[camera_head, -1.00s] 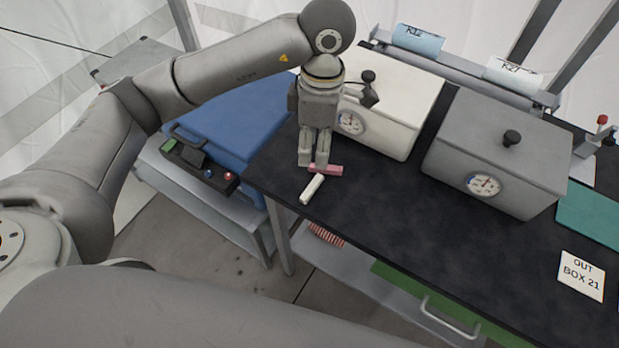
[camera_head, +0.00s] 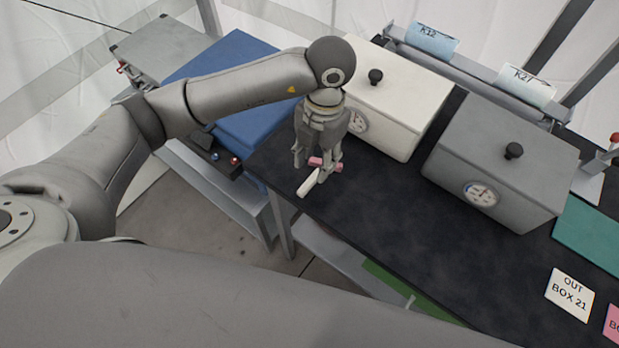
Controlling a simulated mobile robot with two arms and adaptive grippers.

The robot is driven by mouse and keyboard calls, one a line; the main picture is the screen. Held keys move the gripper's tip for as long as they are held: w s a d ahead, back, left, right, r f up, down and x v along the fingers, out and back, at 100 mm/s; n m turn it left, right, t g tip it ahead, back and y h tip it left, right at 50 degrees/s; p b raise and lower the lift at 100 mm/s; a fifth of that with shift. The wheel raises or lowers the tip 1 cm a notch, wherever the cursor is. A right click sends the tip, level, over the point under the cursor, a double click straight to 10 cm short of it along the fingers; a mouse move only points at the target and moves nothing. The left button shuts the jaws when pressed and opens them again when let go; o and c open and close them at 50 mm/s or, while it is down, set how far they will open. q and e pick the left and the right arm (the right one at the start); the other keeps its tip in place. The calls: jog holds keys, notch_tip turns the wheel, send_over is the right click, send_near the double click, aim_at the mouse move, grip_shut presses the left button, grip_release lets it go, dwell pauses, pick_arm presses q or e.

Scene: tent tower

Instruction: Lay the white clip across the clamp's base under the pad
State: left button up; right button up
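The white clip (camera_head: 308,184), a short bar, lies on the black table's front left edge, slanting, with its upper end by a fingertip. A pink clip (camera_head: 316,161) lies just behind it, partly hidden by the fingers. My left gripper (camera_head: 313,168) points down over the clips. Its fingers are spread, with nothing clearly held between them. A red-knobbed fixture (camera_head: 614,139) at the right edge, on a pale plate, looks like the clamp. It is cut off by the frame, and its pad and base are not clear. My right gripper is not in view.
A white box (camera_head: 400,100) with a dial stands just behind my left gripper, and a grey box (camera_head: 500,160) is to its right. A teal mat (camera_head: 590,235) and an "OUT BOX 21" card (camera_head: 570,295) lie at right. The table's front middle is bare.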

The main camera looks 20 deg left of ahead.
aim_at(310, 181)
pick_arm(q)
jog(key=shift+f, duration=0.3)
jog(key=f, duration=0.1)
jog(key=f+p, duration=0.1)
jog(key=f, duration=0.1)
jog(key=s+a+f+p, duration=0.1)
jog(key=shift+f, duration=0.65)
jog(key=shift+d, duration=0.1)
jog(key=shift+c, duration=0.5)
jog(key=c, duration=0.7)
jog(key=shift+c, duration=0.2)
